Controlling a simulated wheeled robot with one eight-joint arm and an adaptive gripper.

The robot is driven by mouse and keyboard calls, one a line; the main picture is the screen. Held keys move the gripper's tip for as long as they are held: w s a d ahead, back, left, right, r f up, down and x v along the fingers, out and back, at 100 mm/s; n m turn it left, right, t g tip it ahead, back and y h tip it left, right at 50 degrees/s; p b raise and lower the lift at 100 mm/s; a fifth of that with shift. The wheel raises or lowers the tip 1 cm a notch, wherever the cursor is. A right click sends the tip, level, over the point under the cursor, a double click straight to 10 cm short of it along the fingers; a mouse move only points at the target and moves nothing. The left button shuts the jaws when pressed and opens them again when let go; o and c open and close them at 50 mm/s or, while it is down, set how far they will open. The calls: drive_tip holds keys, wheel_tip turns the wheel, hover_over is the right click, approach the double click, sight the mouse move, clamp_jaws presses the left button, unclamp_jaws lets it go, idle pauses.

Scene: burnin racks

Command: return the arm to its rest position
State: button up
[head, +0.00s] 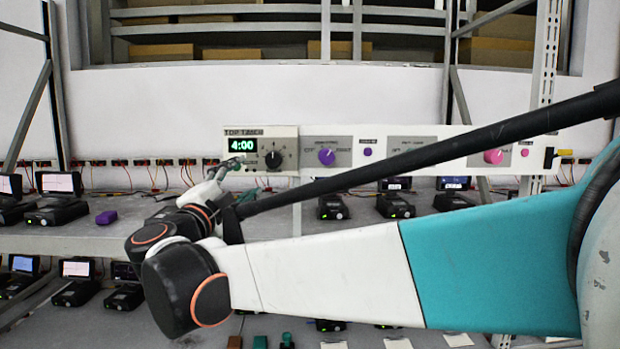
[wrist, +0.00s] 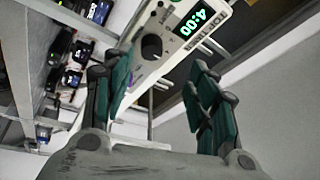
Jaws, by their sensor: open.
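My arm reaches across the head view from the right. Its gripper (head: 232,166) is small there and sits in front of the timer panel, partly hidden by my wrist. In the wrist view my gripper (wrist: 158,85) has its two green-padded fingers wide apart with nothing between them. The timer panel (head: 285,133) shows a green 4:00 and a black knob (head: 273,159). In the wrist view the panel (wrist: 150,72) appears tilted beyond the fingers, with its knob (wrist: 152,47) between them. I cannot tell whether a fingertip touches the panel.
A white control strip (head: 410,147) with purple and pink knobs runs right of the timer. Shelves (head: 80,238) below hold several black devices with screens and a purple block (head: 106,217). Metal uprights (head: 541,70) stand at the right. My arm hides much of the lower shelf.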

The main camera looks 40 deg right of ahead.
drive_tip(key=s+a+f+n+t+y+b, duration=0.1)
drive_tip(key=s+a+f+n+y+b, duration=0.1)
drive_tip(key=a+f+n+y+b, duration=0.55)
drive_tip(key=s+a+f+n+t+y+b, duration=0.2)
drive_tip(key=f+n+y+b, duration=0.3)
drive_tip(key=f, duration=0.5)
drive_tip(key=s+a+f+n+t+y+b, duration=0.1)
drive_tip(key=s+a+f+n+y+b, duration=0.1)
drive_tip(key=a+f+n+y+b, duration=0.5)
drive_tip(key=s+d+f+n+g+h+b, duration=0.1)
drive_tip(key=s+f, duration=0.5)
drive_tip(key=f, duration=0.6)
drive_tip(key=s+d+f+n+g+h+b, duration=0.1)
drive_tip(key=s+d+f+g+b, duration=0.3)
drive_tip(key=f, duration=0.8)
drive_tip(key=s+d+f+n+g+h+b, duration=0.1)
drive_tip(key=s+d+f+n+g+b, duration=0.1)
drive_tip(key=s+f, duration=0.7)
wheel_tip(320, 180, down, 4)
drive_tip(key=d+g+b, duration=0.1)
drive_tip(key=g+b, duration=0.1)
drive_tip(key=shift+g+h, duration=0.35)
drive_tip(key=shift+g, duration=0.05)
drive_tip(key=shift+n, duration=0.25)
drive_tip(key=shift+c, duration=0.3)
